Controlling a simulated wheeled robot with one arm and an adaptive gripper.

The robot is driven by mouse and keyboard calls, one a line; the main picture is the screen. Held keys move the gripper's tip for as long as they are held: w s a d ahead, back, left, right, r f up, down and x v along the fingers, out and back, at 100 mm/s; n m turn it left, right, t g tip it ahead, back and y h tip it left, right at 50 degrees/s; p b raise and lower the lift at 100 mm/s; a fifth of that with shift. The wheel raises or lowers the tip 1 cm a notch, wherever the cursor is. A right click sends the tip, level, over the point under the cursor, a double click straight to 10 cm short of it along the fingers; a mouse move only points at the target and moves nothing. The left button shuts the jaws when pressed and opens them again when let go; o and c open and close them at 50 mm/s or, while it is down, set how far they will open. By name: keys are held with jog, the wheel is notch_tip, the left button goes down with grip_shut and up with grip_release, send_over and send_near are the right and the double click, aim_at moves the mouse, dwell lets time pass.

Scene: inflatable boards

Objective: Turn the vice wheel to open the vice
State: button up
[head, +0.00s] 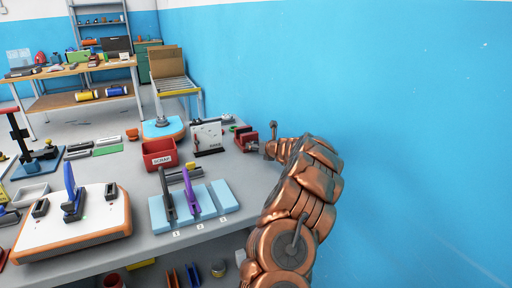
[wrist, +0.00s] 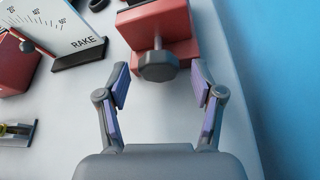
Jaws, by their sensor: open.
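The red vice (head: 246,139) sits near the far right of the grey workbench, close to the blue wall. In the wrist view its red body (wrist: 170,32) is at the top centre. A grey faceted wheel (wrist: 158,66) sits on a shaft in front of that body. My gripper (wrist: 161,83) is open, with one finger left of the wheel and one right of it. No contact between the fingers and the wheel shows. In the head view my copper arm reaches along the wall to the vice, and the arm's end (head: 268,149) is beside it. The jaws of the vice are mostly out of view.
A white RAKE gauge board (head: 207,137) stands left of the vice. A red SCRAP bin (head: 159,154) is further left. Light blue blocks (head: 193,206) with a black and a purple tool stand nearer. The blue wall (head: 400,130) bounds the right side.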

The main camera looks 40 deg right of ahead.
jog(key=shift+w+f, duration=0.1)
jog(key=shift+w, duration=0.3)
jog(key=c, duration=1.1)
jog(key=shift+w+a+n+h, duration=0.1)
jog(key=shift+n+h, duration=0.2)
jog(key=shift+n, duration=0.1)
jog(key=shift+n+g+h+b, duration=0.3)
jog(key=shift+n+h+b, duration=0.2)
jog(key=shift+n+b, duration=0.35)
jog(key=o, duration=1.1)
